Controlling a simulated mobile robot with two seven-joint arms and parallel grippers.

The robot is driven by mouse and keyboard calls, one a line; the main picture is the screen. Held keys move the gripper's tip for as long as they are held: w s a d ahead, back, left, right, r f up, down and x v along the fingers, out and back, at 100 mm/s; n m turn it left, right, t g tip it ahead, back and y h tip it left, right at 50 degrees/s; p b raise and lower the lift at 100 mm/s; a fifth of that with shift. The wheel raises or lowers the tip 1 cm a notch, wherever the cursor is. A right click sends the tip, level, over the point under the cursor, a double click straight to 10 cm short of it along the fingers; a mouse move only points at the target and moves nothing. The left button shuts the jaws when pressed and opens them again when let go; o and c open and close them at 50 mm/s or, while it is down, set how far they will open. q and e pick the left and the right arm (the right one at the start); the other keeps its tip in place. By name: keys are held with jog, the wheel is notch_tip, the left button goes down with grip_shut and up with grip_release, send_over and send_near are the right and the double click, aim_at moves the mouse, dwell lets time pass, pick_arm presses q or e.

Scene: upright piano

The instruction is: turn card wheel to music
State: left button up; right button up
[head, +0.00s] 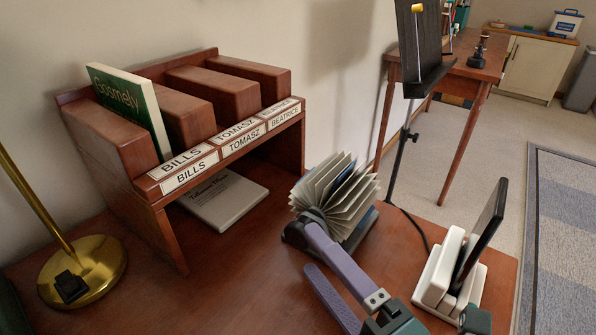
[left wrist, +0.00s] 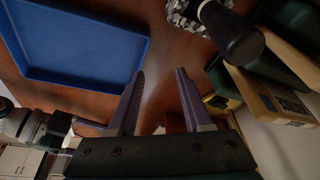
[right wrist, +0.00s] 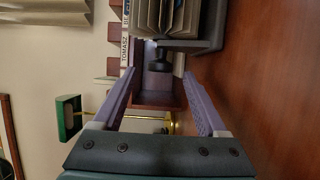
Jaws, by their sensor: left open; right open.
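The card wheel (head: 338,195), a fan of cream cards on a dark base, stands on the desk to the right of the wooden sorter. It also shows at the top of the right wrist view (right wrist: 168,18), with a dark round knob (right wrist: 159,58) below it. My right gripper (head: 309,245) is open at the near side of the wheel. In the right wrist view the knob appears between its fingers (right wrist: 159,76); I cannot tell whether they touch it. My left gripper (left wrist: 159,72) is open and empty; the head view does not show it. Any card label reading music is unreadable here.
The wooden sorter (head: 152,188) has labelled slots and holds a green book (head: 133,105). A brass lamp base (head: 95,268) is at left. A white stand with a dark tablet (head: 482,235) is at right. A blue tray (left wrist: 80,45) shows in the left wrist view.

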aim_at(305, 244)
jog(key=b+x, duration=0.1)
jog(key=x, duration=0.4)
jog(key=shift+a, duration=0.1)
jog(key=shift+c, duration=0.2)
grip_shut()
